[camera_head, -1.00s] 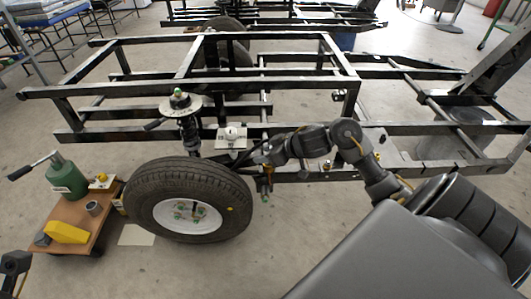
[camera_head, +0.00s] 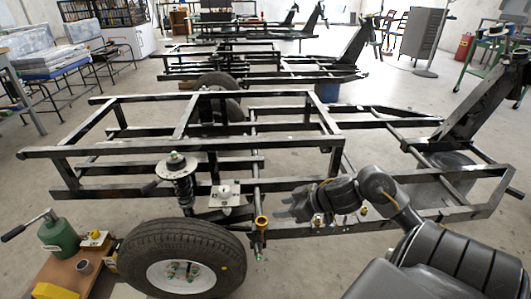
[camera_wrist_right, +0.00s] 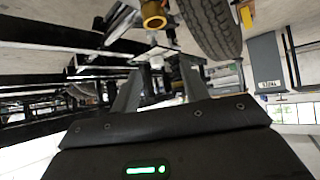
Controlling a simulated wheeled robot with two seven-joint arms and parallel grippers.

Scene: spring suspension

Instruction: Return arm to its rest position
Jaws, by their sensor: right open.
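My right arm comes in from the right in the head view. Its gripper (camera_head: 284,206) is open and empty in front of the black frame's side rail, right of the wheel. Its two fingers also show in the right wrist view (camera_wrist_right: 160,88), apart with nothing gripped. The spring strut (camera_head: 183,188) stands upright behind the wheel (camera_head: 183,262), with a green-tipped top. A brass-coloured collar (camera_head: 261,223) sits between wheel and gripper; it also shows in the wrist view (camera_wrist_right: 153,14). My left gripper is out of view.
The black chassis frame (camera_head: 190,150) fills the middle, close to my right gripper. A wooden trolley (camera_head: 75,272) at lower left carries a green bottle jack (camera_head: 59,238) and a yellow block (camera_head: 55,291). A white bracket (camera_head: 224,197) sits by the strut. Floor is clear at lower middle.

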